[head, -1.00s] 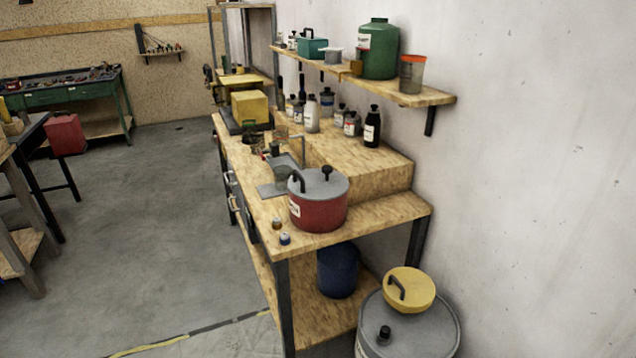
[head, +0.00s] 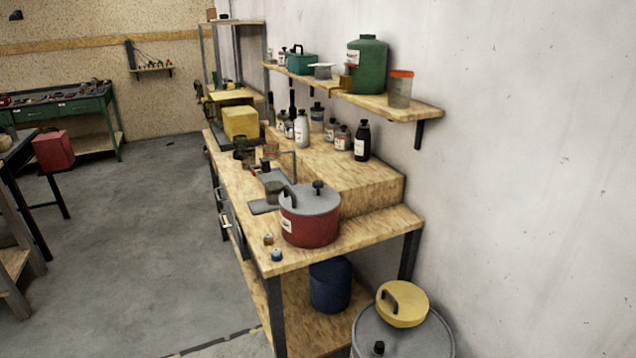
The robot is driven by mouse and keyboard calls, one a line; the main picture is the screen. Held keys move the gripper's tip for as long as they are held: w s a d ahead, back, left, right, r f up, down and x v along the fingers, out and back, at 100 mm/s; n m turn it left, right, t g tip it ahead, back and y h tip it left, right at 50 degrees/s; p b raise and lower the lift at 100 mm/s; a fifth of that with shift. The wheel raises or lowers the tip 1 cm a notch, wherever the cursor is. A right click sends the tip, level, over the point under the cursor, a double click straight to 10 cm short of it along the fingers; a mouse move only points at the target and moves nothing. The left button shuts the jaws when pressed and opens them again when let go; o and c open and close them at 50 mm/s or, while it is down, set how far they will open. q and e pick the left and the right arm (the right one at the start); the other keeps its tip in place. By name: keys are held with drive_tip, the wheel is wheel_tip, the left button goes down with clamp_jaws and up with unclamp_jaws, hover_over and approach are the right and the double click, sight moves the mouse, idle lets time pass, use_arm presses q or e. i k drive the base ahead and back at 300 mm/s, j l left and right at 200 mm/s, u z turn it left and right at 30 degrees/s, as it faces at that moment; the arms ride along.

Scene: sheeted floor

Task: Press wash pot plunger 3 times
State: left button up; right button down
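The likely wash pot is a red round pot (head: 308,230) with a grey lid, standing upright near the front end of the wooden workbench. A black knob (head: 318,187), which looks like a plunger, stands up from the middle of its lid. A dark curved handle sits at the lid's left side. A white label is on the pot's left side. Neither of my grippers shows in the head view, and nothing touches the pot.
The workbench (head: 345,251) stands along the right wall. Two small jars sit at its front corner. A grey drum (head: 430,335) with a yellow lidded container (head: 404,312) on top stands at the bench's near end. Bottles stand behind the pot. Open floor (head: 130,260) lies to the left.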

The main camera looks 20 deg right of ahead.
sight(318, 184)
drive_tip(key=i+j, duration=0.15)
drive_tip(key=i, duration=0.3)
drive_tip(key=i+j, duration=0.15)
drive_tip(key=i, duration=0.3)
drive_tip(key=i+j, duration=0.15)
drive_tip(key=i, duration=0.3)
drive_tip(key=z, duration=1.2)
